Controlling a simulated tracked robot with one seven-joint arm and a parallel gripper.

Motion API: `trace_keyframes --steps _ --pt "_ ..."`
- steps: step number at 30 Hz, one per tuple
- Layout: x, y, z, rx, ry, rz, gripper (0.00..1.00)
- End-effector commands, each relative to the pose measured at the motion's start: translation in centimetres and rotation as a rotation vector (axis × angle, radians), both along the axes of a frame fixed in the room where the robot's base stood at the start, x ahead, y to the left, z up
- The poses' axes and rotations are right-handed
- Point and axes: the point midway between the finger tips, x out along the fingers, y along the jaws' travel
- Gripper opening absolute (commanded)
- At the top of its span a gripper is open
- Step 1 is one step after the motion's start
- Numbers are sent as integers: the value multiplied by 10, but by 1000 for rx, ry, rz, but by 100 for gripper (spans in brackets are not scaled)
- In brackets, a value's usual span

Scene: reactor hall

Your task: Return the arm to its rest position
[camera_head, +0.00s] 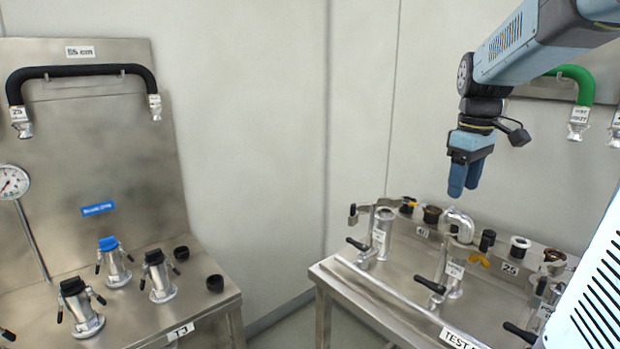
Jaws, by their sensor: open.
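My arm (520,50) reaches in from the upper right of the head view. My gripper (464,190) hangs with its blue fingers pointing down, above the right steel bench (390,305). It is open and I see nothing held in it. The fingers overlap each other from this angle, so the gap between them is hard to see. Below the fingertips, a curved metal pipe fitting (460,222) stands on the bench, and it looks apart from the fingers.
The right bench carries several fittings with black levers (430,285). A black hose (85,70) and a green hose (575,80) hang behind. The floor gap between the benches is clear.

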Motion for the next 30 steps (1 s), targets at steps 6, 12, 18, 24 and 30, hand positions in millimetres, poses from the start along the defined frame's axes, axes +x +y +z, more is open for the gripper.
trace_keyframes --steps 6,12,18,24,30 --pt "-45 41 3 5 -125 -142 57" --pt "-85 72 -4 36 -238 -279 57" --pt "-123 96 -17 93 -343 -409 57" --pt "-146 109 -30 144 -406 -497 57" --pt "-152 112 -34 161 -425 -527 57"
